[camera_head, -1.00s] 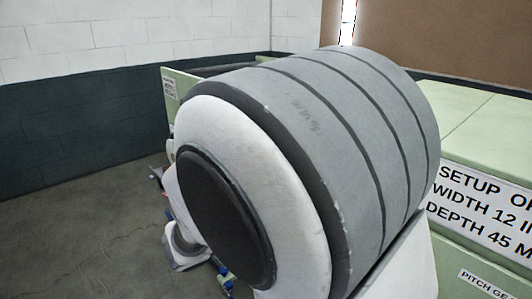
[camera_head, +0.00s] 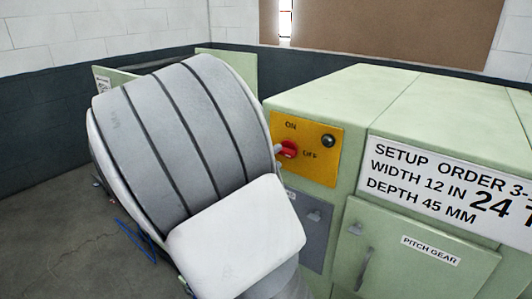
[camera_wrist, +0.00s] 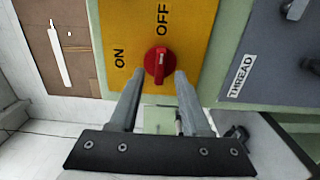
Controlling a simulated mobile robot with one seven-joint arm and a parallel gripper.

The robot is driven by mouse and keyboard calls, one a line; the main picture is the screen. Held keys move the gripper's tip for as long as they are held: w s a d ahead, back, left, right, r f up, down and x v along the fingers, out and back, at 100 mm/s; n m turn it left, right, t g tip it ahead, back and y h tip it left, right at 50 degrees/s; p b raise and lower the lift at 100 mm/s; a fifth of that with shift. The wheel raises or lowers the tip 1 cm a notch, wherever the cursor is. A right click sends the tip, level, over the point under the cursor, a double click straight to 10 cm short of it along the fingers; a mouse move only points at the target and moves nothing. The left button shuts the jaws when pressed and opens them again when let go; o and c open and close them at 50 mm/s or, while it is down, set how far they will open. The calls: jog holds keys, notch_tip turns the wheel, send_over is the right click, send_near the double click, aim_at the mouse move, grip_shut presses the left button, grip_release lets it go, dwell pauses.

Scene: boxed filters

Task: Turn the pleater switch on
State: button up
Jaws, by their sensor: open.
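The pleater switch is a red rotary knob (camera_head: 289,149) on a yellow plate (camera_head: 322,165) on the green machine. ON is printed above it and OFF to its right. In the wrist view the knob (camera_wrist: 159,65) has a pale line that appears to lie toward OFF. My gripper (camera_wrist: 159,76) is open, its two grey fingertips at either side of the knob's near end. I cannot tell whether they touch it. In the head view my arm hides most of the gripper; only a grey finger bit shows beside the knob.
A dark round button (camera_head: 328,141) sits right of the knob. A grey panel (camera_head: 314,215) with a small switch is below, labelled THREAD in the wrist view. A door marked PITCH GEAR (camera_head: 405,262) and a setup sign (camera_head: 440,185) are to the right.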

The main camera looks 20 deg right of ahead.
jog(key=shift+x, duration=1.35)
grip_shut()
